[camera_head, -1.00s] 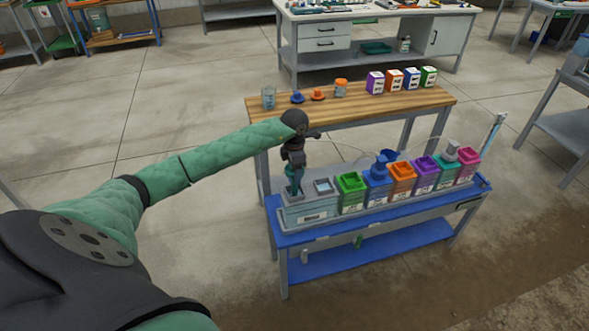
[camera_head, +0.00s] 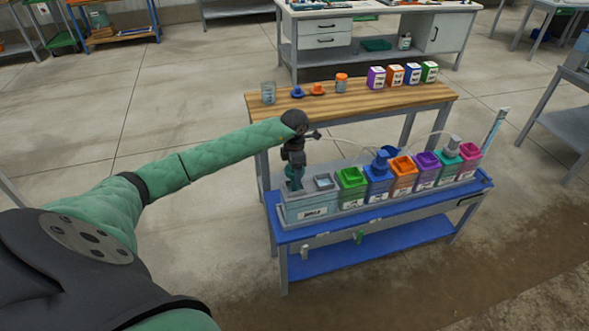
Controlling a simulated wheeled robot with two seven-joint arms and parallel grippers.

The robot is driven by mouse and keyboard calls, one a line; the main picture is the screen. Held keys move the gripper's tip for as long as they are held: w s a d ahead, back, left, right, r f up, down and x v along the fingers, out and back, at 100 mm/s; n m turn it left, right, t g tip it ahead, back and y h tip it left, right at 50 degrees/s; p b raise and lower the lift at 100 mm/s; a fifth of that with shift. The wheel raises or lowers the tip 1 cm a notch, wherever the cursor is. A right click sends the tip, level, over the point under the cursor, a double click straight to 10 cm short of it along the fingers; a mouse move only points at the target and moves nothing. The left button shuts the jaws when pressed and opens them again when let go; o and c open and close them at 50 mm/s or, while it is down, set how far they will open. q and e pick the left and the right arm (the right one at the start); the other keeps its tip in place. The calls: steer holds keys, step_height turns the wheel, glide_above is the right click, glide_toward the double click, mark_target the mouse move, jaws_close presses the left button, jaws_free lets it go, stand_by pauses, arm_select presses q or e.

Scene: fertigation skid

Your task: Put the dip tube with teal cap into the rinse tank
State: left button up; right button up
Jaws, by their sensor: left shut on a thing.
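The rinse tank (camera_head: 311,213) is the pale grey, labelled tank at the left end of the row on the blue bench. My left gripper (camera_head: 295,170) is directly above its left part, pointing down. It is shut on the dip tube with teal cap (camera_head: 297,184), of which only a little teal shows below the fingers. The lower tube is hidden, so I cannot tell how far it reaches into an opening. A small square opening (camera_head: 324,182) shows to its right on the tank. My right gripper is not in view.
Green (camera_head: 351,188), blue, orange (camera_head: 403,176), purple, teal and pink tanks continue rightward along the blue bench (camera_head: 380,210). A blue cap (camera_head: 384,158) and thin hoses rise among them. Behind, a wooden table (camera_head: 345,101) holds a beaker, small caps, a jar and several coloured boxes.

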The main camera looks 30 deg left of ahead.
arm_select(q)
steer(key=shift+f, duration=0.4)
steer(key=shift+f+b, duration=0.45)
steer(key=shift+b, duration=0.15)
step_height(320, 180, down, 2)
steer(key=shift+f+b, duration=0.1)
steer(key=shift+b, duration=0.65)
steer(key=shift+f, duration=0.1)
steer(key=shift+f+b, duration=0.6)
steer(key=shift+f, duration=0.35)
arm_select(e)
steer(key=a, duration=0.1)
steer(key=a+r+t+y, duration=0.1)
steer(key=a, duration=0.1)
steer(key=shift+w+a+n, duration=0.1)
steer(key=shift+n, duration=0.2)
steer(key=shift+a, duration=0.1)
